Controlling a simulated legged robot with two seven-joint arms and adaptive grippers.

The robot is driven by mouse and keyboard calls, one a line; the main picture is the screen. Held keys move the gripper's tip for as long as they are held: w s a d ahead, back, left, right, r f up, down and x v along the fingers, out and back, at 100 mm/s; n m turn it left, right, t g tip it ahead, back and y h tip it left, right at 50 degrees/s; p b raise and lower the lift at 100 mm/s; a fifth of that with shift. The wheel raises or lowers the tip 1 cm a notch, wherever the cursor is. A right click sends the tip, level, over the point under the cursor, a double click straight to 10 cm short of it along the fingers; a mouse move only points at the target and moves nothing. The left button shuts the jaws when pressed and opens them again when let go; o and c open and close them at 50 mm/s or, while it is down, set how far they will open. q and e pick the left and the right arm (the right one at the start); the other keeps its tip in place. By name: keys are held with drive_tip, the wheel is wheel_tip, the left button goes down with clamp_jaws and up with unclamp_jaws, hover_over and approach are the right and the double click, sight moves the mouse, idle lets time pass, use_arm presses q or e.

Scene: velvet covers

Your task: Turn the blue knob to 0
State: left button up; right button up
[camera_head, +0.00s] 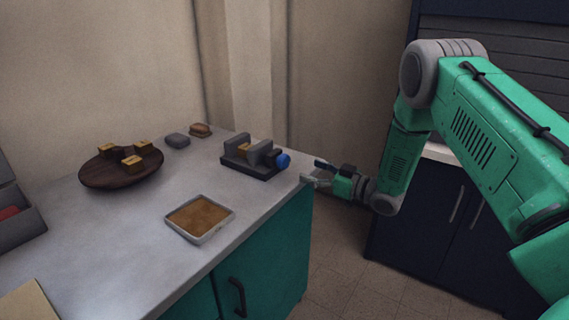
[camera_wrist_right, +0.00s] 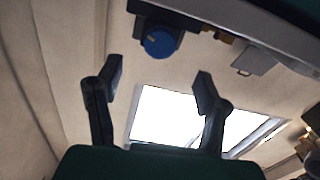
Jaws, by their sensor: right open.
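The blue knob (camera_head: 283,160) is on the right end of a dark grey vise-like device (camera_head: 250,172) near the counter's right edge. In the right wrist view the round blue knob (camera_wrist_right: 159,43) faces the camera, with a small light mark on it. My right gripper (camera_head: 312,173) is just right of the knob in the head view, apart from it. In the right wrist view its two fingers (camera_wrist_right: 158,88) are spread with nothing between them, and the knob shows beyond them. My left gripper does not show.
The device holds a small tan block (camera_head: 243,150). A tray with brown contents (camera_head: 198,238), a round dark board (camera_head: 95,178) with blocks, a grey item (camera_head: 177,141) and a sponge-like item (camera_head: 200,130) lie on the grey counter (camera_head: 120,250). A dark cabinet (camera_head: 425,225) stands right.

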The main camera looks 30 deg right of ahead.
sight(287, 162)
drive_tip(key=b+x, duration=0.1)
drive_tip(key=x, duration=0.8)
drive_tip(key=shift+w, duration=0.35)
drive_tip(key=c, duration=1.2)
